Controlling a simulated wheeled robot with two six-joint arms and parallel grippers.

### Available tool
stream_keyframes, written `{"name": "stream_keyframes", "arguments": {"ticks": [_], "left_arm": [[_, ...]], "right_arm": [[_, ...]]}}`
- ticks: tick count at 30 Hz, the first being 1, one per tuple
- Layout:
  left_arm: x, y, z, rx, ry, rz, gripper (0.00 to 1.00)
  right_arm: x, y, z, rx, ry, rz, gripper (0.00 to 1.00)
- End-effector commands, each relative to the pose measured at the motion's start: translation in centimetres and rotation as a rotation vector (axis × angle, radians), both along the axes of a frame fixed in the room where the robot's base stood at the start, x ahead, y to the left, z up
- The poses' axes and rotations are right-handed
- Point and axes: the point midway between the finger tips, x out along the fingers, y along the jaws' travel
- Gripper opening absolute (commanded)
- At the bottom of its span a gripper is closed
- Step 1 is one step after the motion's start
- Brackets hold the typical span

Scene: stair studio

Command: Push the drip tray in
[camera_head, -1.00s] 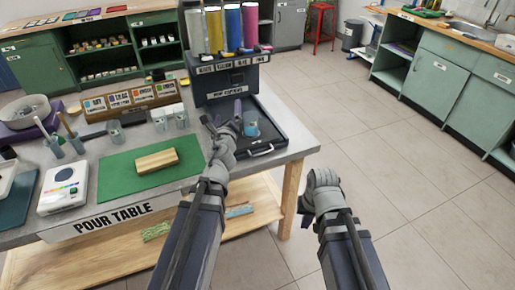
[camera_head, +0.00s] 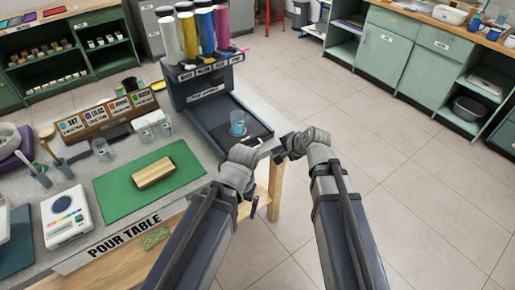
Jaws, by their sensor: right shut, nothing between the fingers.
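The drip tray (camera_head: 256,126) is a dark, shallow tray sticking out from the base of the dark dispenser (camera_head: 203,87) on the pour table. A clear cup with blue in it (camera_head: 238,124) stands on the tray. My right gripper (camera_head: 279,155) is shut and empty, close to the tray's front right corner; I cannot tell if it touches. My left gripper (camera_head: 247,148) is at the tray's front edge, beside the right one. Its fingers are hidden by its own wrist. The tray's front handle is hidden behind my grippers.
Coloured bottles (camera_head: 204,32) stand on top of the dispenser. A green mat (camera_head: 122,187) with a wooden block (camera_head: 154,171), a scale (camera_head: 65,215) and cups (camera_head: 102,150) occupy the table (camera_head: 204,158) to the left. Open floor (camera_head: 370,130) lies to the right.

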Motion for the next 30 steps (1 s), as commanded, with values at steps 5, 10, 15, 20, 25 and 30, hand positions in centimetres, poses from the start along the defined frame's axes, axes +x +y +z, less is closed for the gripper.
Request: {"name": "stream_keyframes", "arguments": {"ticks": [5,10,15,20,25,30], "left_arm": [[0.1,0.0,-1.7,0.0,-0.002,-0.001,1.0],[0.1,0.1,-4.2,0.001,-0.003,-0.002,1.0],[0.1,0.1,-6.6,0.001,-0.003,-0.002,1.0],[0.1,0.1,-8.5,0.001,-0.005,-0.003,1.0],[0.1,0.1,-8.2,0.001,-0.005,-0.003,1.0],[0.1,0.1,-8.4,0.001,-0.005,-0.003,1.0]], "right_arm": [[0.9,0.6,-1.7,-0.003,0.0,0.002,0.0],[2.5,1.8,-4.2,-0.003,0.001,0.005,0.0],[4.2,3.1,-6.7,-0.004,0.001,0.006,0.0],[5.6,4.1,-8.5,-0.004,0.001,0.004,0.0],[7.4,5.5,-8.3,-0.003,0.0,0.004,0.0],[8.2,6.1,-8.4,-0.004,0.0,0.004,0.0]]}}
